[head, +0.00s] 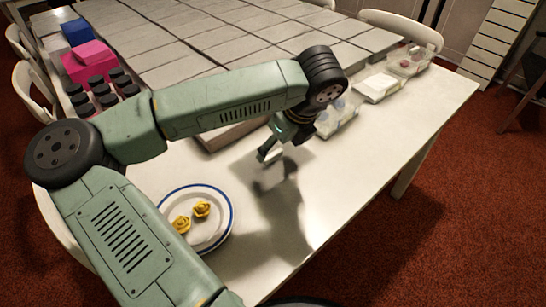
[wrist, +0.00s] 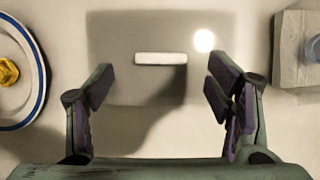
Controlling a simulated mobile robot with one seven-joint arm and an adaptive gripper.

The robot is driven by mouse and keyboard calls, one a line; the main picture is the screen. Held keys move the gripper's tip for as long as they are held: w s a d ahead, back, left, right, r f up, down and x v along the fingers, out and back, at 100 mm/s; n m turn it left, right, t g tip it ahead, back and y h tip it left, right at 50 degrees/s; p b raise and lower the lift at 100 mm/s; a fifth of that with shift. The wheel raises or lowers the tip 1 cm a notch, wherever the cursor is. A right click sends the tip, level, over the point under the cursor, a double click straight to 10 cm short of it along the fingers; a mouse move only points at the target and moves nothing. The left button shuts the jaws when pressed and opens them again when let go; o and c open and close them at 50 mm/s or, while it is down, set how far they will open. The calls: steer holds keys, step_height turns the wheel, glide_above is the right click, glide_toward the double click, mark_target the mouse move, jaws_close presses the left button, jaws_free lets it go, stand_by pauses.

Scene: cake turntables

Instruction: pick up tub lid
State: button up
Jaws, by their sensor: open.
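The tub lid (wrist: 120,80) lies flat on the table in the wrist view, a see-through grey rectangle with a white bar-shaped handle (wrist: 160,59) standing at its middle. My gripper (wrist: 161,84) is open and empty above the lid, with one finger to each side of the handle and a little nearer the bottom of the picture. In the head view my gripper (head: 276,151) points down over the table; the lid there is hard to tell from the shadows.
A blue-rimmed plate (head: 227,205) with two yellow flower-shaped pieces is left of the gripper. Clear tubs (head: 340,112) stand beyond it along the right side. Black-lidded jars (head: 98,90) and a pink box (head: 86,62) are at the left. The front right tabletop (head: 370,165) is clear.

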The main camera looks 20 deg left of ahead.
mark_target(273, 154)
steer(key=shift+p+x, duration=0.45)
steer(key=shift+x, duration=1.45)
steer(key=shift+c, duration=0.5)
steer(key=c, duration=0.9)
steer(key=shift+r, duration=0.1)
